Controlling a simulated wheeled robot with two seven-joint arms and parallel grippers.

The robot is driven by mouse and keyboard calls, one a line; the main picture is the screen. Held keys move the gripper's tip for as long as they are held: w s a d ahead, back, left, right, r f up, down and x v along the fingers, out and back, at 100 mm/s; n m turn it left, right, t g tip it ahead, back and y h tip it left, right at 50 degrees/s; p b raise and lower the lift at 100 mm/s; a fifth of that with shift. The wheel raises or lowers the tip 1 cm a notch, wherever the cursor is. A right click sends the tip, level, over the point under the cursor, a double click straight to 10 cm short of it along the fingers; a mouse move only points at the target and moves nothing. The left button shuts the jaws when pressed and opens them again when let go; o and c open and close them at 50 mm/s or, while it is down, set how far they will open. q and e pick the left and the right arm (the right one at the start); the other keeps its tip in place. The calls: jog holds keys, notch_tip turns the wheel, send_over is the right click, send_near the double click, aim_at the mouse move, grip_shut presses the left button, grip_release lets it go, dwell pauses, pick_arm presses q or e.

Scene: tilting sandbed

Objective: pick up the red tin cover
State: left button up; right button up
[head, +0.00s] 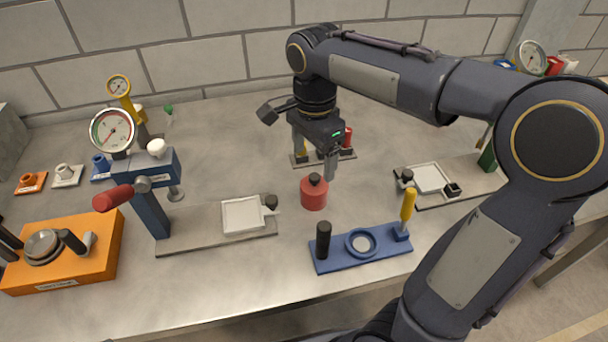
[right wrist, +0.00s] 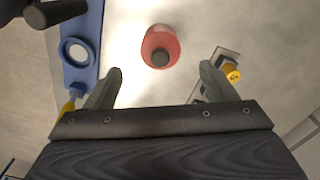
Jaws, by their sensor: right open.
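The red tin cover (head: 314,196) is a squat red round piece with a black knob on top, standing upright on the grey bench. It also shows in the right wrist view (right wrist: 160,42), ahead of the fingertips and roughly centred between them. My right gripper (head: 316,157) is open and empty, pointing down above and slightly behind the cover. Its two fingers also show spread apart in the right wrist view (right wrist: 161,70), and neither appears to touch the cover. My left gripper is not in view.
A blue fixture (head: 361,251) with a ring, black post and yellow handle lies in front right of the cover. A gauge press (head: 150,195) and an orange box (head: 100,259) stand left. A small plate (head: 299,161) with colored posts is behind; a right-hand plate holds a white pad (head: 430,178).

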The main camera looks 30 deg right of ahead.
aim_at(315, 176)
jog(key=f, duration=0.6)
jog(key=shift+d+f, duration=0.25)
jog(key=shift+f, duration=0.1)
jog(key=c, duration=1)
